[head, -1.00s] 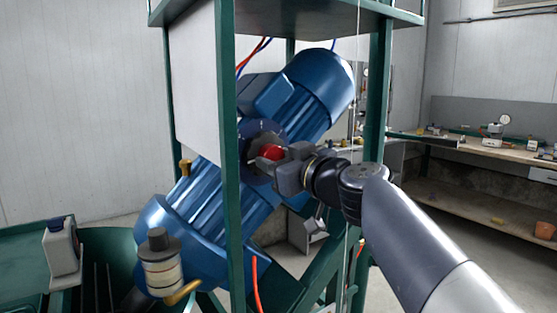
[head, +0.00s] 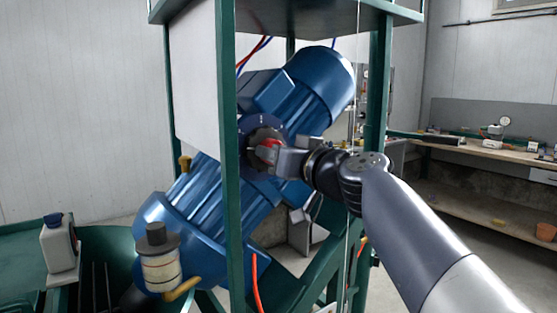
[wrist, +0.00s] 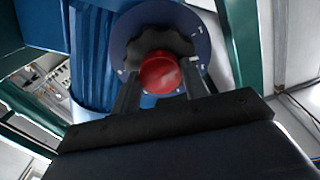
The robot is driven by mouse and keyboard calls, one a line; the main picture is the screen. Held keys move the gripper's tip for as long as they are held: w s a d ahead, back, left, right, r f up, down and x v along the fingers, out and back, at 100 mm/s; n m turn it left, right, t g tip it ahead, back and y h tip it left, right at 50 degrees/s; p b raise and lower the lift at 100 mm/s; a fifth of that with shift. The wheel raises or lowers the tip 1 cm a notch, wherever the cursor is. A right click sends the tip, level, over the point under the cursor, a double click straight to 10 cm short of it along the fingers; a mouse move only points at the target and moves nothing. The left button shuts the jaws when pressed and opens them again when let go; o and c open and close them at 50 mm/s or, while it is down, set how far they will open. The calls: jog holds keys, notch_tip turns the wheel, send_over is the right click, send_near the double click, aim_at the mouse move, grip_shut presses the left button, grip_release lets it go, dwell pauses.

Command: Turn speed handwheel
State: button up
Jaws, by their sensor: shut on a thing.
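The speed handwheel (wrist: 150,48) is a dark lobed knob with a red centre cap, set on a round dark dial plate with white marks. In the head view the handwheel (head: 262,140) sits on the side of the blue motor (head: 322,82). My gripper (wrist: 160,90) is shut on the handwheel, one finger on each side of the red cap. In the head view my gripper (head: 272,154) partly hides the red cap and the handwheel's lower right side.
Green frame posts (head: 229,190) stand in front of and beside the motor. A white bottle (head: 59,245) stands at the lower left. A jar with a dark cap (head: 160,270) is at the motor's lower end. A workbench (head: 490,150) runs along the right.

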jog(key=shift+m+p, duration=0.5)
jog(key=shift+m, duration=7.2)
jog(key=o, duration=1)
jog(key=shift+c, duration=0.2)
jog(key=shift+s, duration=0.1)
jog(key=b+v, duration=0.1)
jog(key=v, duration=0.9)
jog(key=shift+s+d, duration=0.25)
jog(key=shift+d, duration=0.05)
